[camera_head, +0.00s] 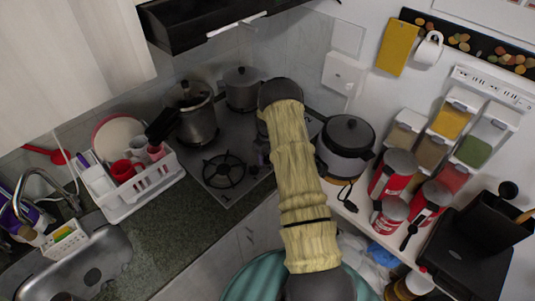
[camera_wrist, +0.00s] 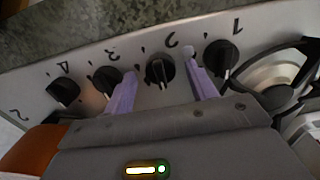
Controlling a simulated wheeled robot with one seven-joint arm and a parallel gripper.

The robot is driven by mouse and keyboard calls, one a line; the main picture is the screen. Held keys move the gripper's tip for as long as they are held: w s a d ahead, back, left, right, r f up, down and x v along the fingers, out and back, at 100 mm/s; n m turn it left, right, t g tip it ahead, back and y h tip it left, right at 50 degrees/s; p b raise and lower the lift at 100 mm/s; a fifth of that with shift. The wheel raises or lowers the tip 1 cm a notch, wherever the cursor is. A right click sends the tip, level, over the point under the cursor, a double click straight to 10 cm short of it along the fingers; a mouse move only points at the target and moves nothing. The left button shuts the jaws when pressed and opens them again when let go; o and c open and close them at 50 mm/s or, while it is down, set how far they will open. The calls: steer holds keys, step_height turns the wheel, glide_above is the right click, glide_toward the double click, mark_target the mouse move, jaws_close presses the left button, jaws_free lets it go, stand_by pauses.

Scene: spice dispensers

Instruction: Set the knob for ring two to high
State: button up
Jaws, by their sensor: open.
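In the wrist view, several black knobs sit in a row on a grey panel, with numbers that appear upside down. The ring two knob (camera_wrist: 160,71) is in the middle, by the number 2, with a pale mark on its lower edge. My gripper (camera_wrist: 160,63) is open, with one purple finger on each side of this knob. I cannot tell whether the fingers touch it. The ring one knob (camera_wrist: 221,56) is just right of the right finger. The ring three knob (camera_wrist: 106,79) is partly behind the left finger. In the head view my arm hides the gripper.
The ring four knob (camera_wrist: 63,93) is at the left. In the head view the stove (camera_head: 207,148) holds pots (camera_head: 195,120) at the back. A dish rack (camera_head: 128,196) stands left of it, and a rice cooker (camera_head: 346,145) stands right of my arm.

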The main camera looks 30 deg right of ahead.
steer(key=shift+s, duration=0.1)
steer(key=shift+a, duration=0.1)
steer(key=c, duration=1)
steer(key=shift+m+b, duration=0.5)
steer(key=shift+b, duration=0.25)
steer(key=shift+f+b, duration=0.1)
steer(key=shift+b, duration=0.2)
steer(key=m+b, duration=0.3)
steer(key=shift+m, duration=0.3)
steer(key=m+b, duration=0.3)
steer(key=m, duration=0.2)
steer(key=shift+r, duration=0.3)
